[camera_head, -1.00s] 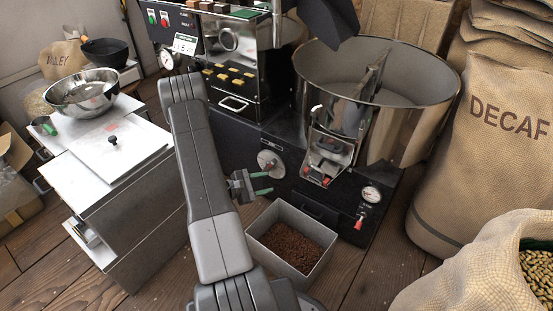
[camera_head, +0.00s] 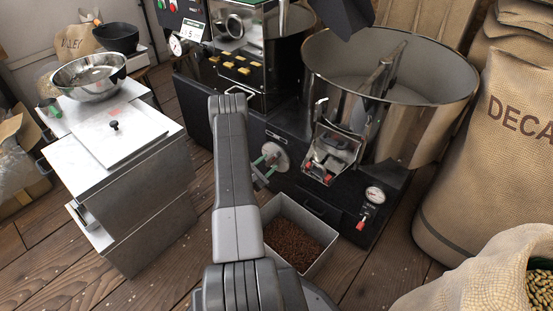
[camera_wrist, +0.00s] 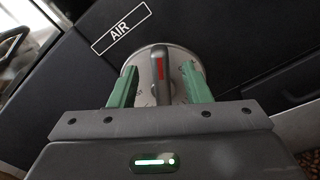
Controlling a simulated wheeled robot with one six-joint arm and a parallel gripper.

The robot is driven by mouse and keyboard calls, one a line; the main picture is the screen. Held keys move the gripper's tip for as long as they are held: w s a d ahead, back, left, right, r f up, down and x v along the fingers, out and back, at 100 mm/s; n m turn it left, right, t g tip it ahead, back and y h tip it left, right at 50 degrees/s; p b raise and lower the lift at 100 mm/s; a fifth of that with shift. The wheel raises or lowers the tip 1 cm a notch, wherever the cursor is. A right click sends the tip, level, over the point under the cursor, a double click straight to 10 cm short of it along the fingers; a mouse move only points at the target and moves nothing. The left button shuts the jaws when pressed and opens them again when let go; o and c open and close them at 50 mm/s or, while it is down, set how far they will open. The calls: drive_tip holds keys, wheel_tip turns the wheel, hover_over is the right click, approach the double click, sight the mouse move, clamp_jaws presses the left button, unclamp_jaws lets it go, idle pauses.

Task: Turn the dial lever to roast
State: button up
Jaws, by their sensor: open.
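The round metal dial (camera_head: 281,157) is on the black front of the roaster. In the wrist view the dial plate (camera_wrist: 143,66) sits beside an "AIR" label (camera_wrist: 121,28). Its grey lever (camera_wrist: 160,72) carries a red mark and points roughly up in the picture. My gripper (camera_head: 266,170) is at the dial, with its green fingers (camera_wrist: 159,80) apart, one on each side of the lever. Small gaps seem to show between fingers and lever. The dial's markings are mostly hidden, so I cannot read its setting.
A metal bin of roasted beans (camera_head: 327,256) stands below the dial. The round cooling drum (camera_head: 440,113) and chute (camera_head: 331,155) are to the right. A white-topped cabinet (camera_head: 85,165) is at left; sacks, including one marked DECAF (camera_head: 480,180), are at right.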

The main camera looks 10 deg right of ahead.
sight(275, 158)
drive_tip(key=b+x, duration=0.1)
drive_tip(key=x, duration=0.5)
clamp_jaws()
